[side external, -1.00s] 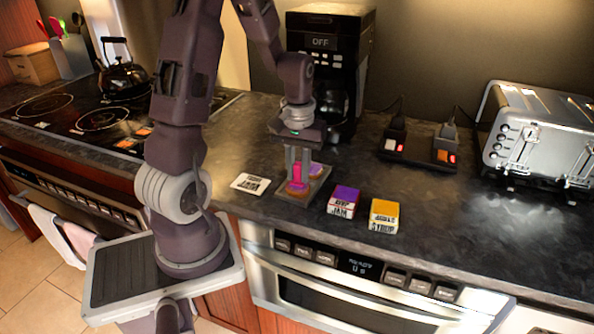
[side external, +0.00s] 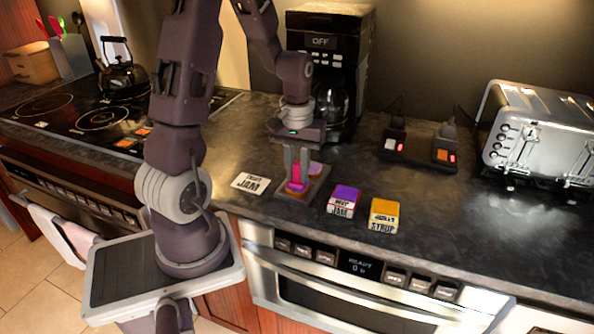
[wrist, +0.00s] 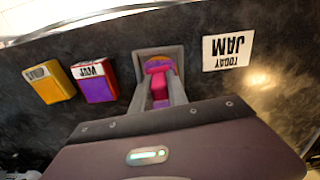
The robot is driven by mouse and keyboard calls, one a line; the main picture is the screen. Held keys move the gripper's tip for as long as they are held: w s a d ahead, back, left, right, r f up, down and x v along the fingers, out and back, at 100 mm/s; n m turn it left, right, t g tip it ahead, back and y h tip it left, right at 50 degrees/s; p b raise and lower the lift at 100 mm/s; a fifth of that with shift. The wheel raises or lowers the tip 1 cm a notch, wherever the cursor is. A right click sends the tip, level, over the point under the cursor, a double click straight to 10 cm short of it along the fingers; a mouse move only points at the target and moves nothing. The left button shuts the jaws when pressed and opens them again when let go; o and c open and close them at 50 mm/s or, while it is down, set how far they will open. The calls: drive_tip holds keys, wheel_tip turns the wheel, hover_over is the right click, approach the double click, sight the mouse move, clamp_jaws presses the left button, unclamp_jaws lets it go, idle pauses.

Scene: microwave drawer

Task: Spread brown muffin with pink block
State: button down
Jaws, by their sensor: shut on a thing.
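My gripper (side external: 297,184) is shut on the pink block (side external: 296,177), which stands upright between its fingers; the block also shows in the wrist view (wrist: 160,92). The block's lower end is at the top of the brown muffin (wrist: 158,57), at the front of a grey tray (side external: 318,187). The fingers and block hide much of that muffin. Pink shows over its near part, but I cannot tell whether this is spread or block.
A purple box (side external: 345,199) and a yellow box (side external: 384,216) stand to the right of the tray. A white JAM card (side external: 250,183) lies to its left. A coffee maker (side external: 325,60) stands behind, and a toaster (side external: 540,135) is at far right.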

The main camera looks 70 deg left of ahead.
drive_tip(key=shift+s+d, duration=0.3)
drive_tip(key=shift+s, duration=0.05)
drive_tip(key=shift+r, duration=4)
drive_tip(key=shift+w, duration=0.1)
